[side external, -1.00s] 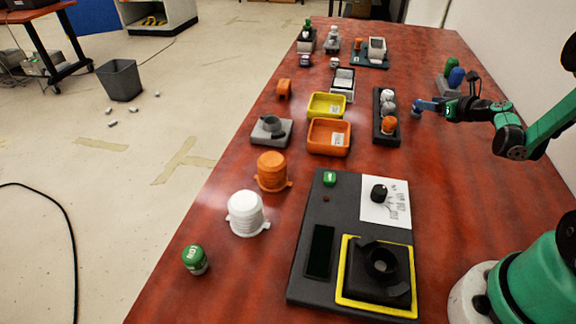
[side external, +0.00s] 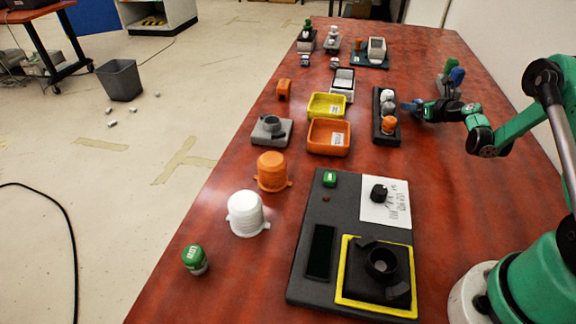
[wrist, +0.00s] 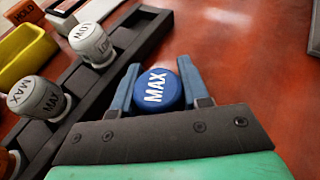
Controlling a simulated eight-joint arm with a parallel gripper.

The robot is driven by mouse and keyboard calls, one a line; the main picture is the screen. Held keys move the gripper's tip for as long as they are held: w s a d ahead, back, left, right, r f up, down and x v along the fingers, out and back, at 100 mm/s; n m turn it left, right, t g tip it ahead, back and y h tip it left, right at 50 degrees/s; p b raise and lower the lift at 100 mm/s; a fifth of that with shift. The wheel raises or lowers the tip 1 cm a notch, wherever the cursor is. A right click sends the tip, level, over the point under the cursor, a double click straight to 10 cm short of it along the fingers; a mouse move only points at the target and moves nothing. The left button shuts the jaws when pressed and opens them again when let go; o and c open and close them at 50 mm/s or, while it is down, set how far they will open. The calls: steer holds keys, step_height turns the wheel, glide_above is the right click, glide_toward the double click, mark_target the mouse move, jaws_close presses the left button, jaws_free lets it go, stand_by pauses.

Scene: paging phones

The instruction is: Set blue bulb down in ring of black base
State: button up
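A blue bulb (wrist: 158,90) marked MAX sits between the blue fingers of my gripper (wrist: 158,75) in the wrist view. The fingers press against its sides, so my gripper looks shut on it. In the side view my gripper (side external: 410,107) is just right of the black rack, above the red table; the bulb is hard to tell from the blue fingers there. The black base (side external: 360,284) with its raised round ring (side external: 382,262) stands inside a yellow square on the dark panel, near the front. The ring looks empty. My gripper is well behind it.
The black rack (side external: 377,128) holds grey bulbs and an orange one beside my gripper. Green and blue pieces (side external: 457,75) stand behind.

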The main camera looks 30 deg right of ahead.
jaws_close()
steer(key=shift+r, duration=0.15)
